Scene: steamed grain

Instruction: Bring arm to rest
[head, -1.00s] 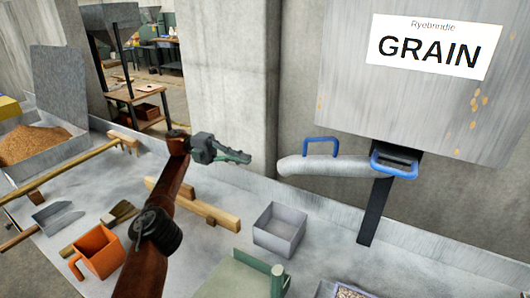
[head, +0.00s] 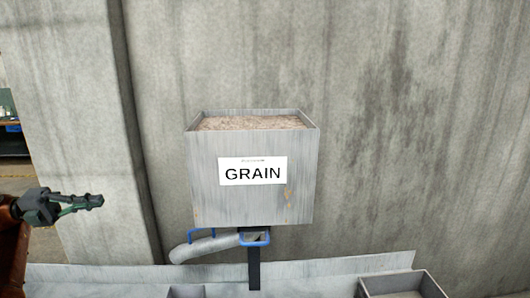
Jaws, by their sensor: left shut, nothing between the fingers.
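My left arm comes in at the left edge of the head view. Its gripper (head: 90,202) is shut and empty, pointing right in front of the concrete pillar. It is apart from the grain hopper and its spout. My right gripper is not in view.
A grey hopper (head: 205,180) labelled GRAIN, filled to near its rim, stands on a dark post (head: 254,272). A grey spout (head: 205,246) with blue handles hangs below it. A grey box (head: 405,283) is at the bottom right. Concrete wall (head: 420,150) fills the back.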

